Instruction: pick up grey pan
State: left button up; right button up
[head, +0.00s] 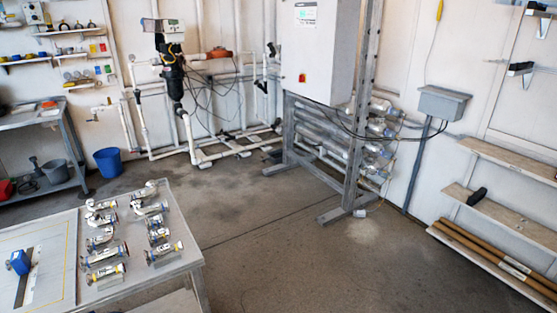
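I cannot make out a grey pan for certain. A grey bucket-like container (56,171) stands on the lower shelf of the metal workbench (30,117) at the left. It is the closest grey vessel in view. Neither of my grippers shows in the head view.
A grey table (182,225) with several pipe fittings is at the lower left, a blue clamp-like tool (19,262) on its board. A blue bucket (108,162) stands on the floor. A framed white cabinet (318,50) and wooden shelves (500,212) stand right. The middle floor is clear.

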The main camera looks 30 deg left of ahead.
aim_at(276, 157)
jog(key=i, duration=0.85)
jog(key=i+l+u, duration=0.1)
jog(key=i, duration=0.75)
jog(key=i+j+u, duration=0.15)
jog(key=i+u, duration=0.65)
jog(key=u, duration=0.15)
jog(key=i+l+u, duration=0.15)
jog(key=i+u, duration=0.3)
jog(key=i+j+u, duration=0.25)
jog(key=i, duration=0.7)
jog(key=i+l+u, duration=0.25)
jog(key=i, duration=0.65)
jog(key=i+z, duration=0.1)
jog(key=i, duration=0.65)
jog(key=i+j, duration=0.2)
jog(key=i, duration=0.55)
jog(key=i+j+z, duration=0.15)
jog(key=i, duration=0.6)
jog(key=i+l+z, duration=0.2)
jog(key=i+z, duration=0.15)
jog(key=i, duration=0.2)
jog(key=i+z, duration=0.35)
jog(key=i, duration=0.2)
jog(key=i+j+z, duration=0.1)
jog(key=i+z, duration=0.2)
jog(key=i, duration=0.3)
